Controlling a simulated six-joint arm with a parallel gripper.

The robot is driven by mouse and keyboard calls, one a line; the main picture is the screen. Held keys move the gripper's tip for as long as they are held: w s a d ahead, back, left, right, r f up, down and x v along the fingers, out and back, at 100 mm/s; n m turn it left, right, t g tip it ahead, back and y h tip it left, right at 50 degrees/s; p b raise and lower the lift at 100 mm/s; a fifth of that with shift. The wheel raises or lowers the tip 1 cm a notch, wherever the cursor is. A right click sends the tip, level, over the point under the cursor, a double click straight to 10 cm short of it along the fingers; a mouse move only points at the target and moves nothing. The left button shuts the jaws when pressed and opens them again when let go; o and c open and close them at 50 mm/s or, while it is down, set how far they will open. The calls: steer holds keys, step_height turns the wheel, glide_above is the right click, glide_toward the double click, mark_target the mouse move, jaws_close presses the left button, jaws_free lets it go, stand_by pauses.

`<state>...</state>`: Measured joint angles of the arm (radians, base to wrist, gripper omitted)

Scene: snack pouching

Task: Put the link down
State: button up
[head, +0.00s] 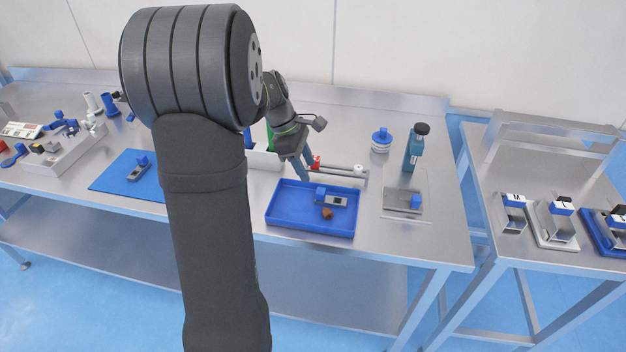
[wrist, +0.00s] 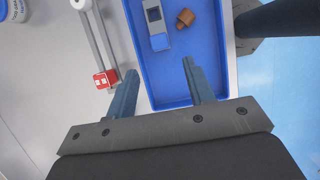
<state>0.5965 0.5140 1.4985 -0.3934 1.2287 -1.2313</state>
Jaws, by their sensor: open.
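A small brown piece (head: 328,213), which looks like the link, lies in the blue tray (head: 268,217). It also shows in the wrist view (wrist: 185,18), near the top. A grey tool with a blue end (head: 334,200) lies close beside it in the tray; its grey body (wrist: 156,22) is left of the brown piece in the wrist view. My gripper (head: 304,176) is above the tray's back-left part. In the wrist view its fingers (wrist: 158,72) are spread apart with nothing between them, and the brown piece is beyond the fingertips.
Behind the tray is a rail with a red block (head: 316,162) and a white end (head: 358,171). A blue-lidded tub (head: 381,140) and a teal bottle (head: 413,148) stand behind right. A blue mat (head: 112,180) lies left. Bare table separates tray and right-hand plate (head: 391,211).

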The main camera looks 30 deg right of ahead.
mark_target(318, 190)
steer(key=shift+v, duration=1.45)
steer(key=shift+s+f, duration=0.1)
steer(key=x, duration=1.1)
steer(key=shift+d+f, duration=0.1)
steer(key=shift+f, duration=0.25)
steer(key=shift+r, duration=1.8)
steer(key=shift+f, duration=0.1)
